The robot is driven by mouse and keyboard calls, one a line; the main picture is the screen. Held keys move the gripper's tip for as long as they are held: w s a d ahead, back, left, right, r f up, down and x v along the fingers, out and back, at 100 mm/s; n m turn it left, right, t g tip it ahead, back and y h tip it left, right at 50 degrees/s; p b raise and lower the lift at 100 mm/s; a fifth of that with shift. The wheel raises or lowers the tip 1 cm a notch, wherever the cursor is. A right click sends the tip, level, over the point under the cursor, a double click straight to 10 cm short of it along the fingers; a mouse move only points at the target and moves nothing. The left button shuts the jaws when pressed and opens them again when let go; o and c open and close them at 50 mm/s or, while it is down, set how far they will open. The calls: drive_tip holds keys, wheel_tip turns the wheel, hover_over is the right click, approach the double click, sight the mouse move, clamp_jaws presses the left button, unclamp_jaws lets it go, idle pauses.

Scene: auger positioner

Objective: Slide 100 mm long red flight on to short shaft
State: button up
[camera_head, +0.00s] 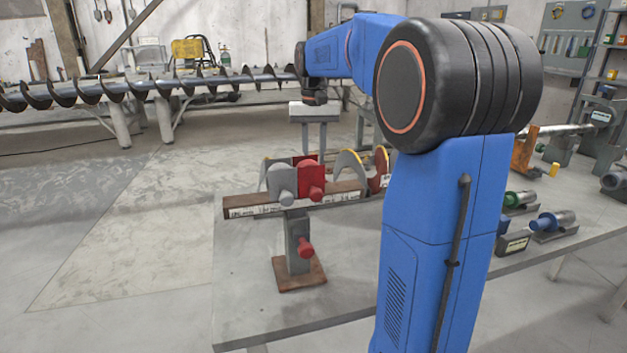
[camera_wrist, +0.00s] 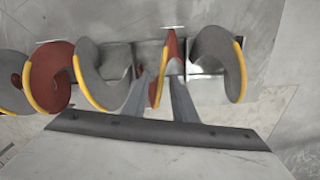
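Several curved flights, red and grey with yellow edges, stand in a row on the bench. In the wrist view a red flight (camera_wrist: 171,52) is between the two fingers of my gripper (camera_wrist: 161,78). The fingers stand apart on either side of it, and I cannot see contact. A grey post (camera_head: 297,240) at the front carries a red stub (camera_head: 305,248). I cannot tell which part is the short shaft.
A labelled rail (camera_head: 250,205) runs along the bench (camera_head: 250,310) under the flights. Green and blue capped cylinders (camera_head: 548,222) lie at the right of the bench. A long auger (camera_head: 150,85) spans the back left. The front left bench corner is clear.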

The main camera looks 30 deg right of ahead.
clamp_jaws()
wheel_tip(320, 180, up, 12)
idle(1.9)
idle(0.6)
